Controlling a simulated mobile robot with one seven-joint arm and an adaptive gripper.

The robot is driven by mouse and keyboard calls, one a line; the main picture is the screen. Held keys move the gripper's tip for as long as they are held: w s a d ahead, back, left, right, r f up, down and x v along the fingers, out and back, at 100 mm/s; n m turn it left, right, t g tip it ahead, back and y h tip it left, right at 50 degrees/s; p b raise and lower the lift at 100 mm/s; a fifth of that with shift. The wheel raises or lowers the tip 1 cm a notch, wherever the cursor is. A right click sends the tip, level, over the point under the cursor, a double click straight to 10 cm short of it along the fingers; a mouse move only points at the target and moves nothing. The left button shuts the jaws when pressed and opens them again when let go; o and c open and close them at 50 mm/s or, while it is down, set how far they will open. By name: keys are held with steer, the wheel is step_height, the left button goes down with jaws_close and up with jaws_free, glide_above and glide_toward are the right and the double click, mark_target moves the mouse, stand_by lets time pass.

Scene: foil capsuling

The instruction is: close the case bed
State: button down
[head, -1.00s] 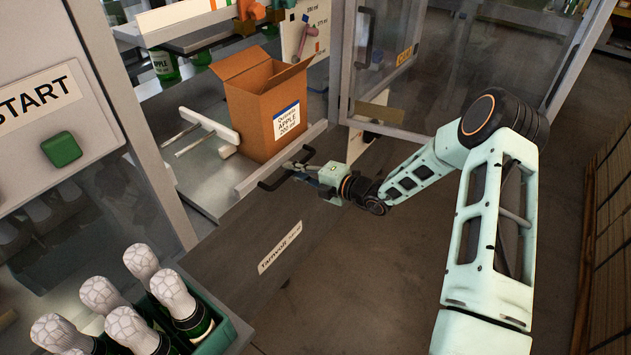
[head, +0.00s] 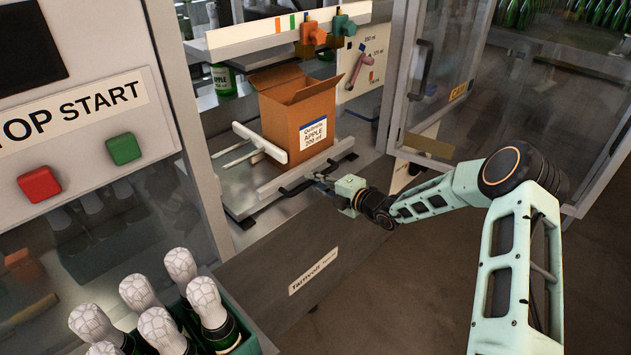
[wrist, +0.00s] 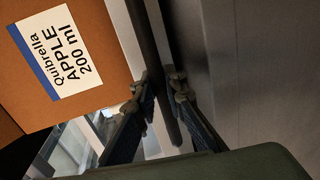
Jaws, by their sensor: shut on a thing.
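The case bed (head: 240,192) is a metal slide at the machine opening, with a pale front bar (head: 277,186) and a black handle (head: 344,160). An open-topped brown carton (head: 290,123) labelled "APPLE 200 ml" stands upright on it. The carton also shows close up in the wrist view (wrist: 85,95). My gripper (head: 322,180) reaches the bed's front from the right. In the wrist view its fingers (wrist: 163,88) are shut on the dark handle bar (wrist: 146,45). The handle's grasped part is partly hidden by the fingers.
A green crate (head: 243,327) of foil-topped bottles stands at the lower left. A control panel with red (head: 40,184) and green (head: 124,148) buttons is at the left. A glazed door (head: 445,75) stands open at the right. Floor below my arm is clear.

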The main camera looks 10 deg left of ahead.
steer(key=c, duration=2.1)
jaws_free()
steer(key=shift+w+a+r, duration=0.15)
steer(key=shift+a, duration=0.1)
steer(key=shift+o, duration=0.6)
steer(key=shift+d, duration=0.1)
steer(key=v, duration=1.2)
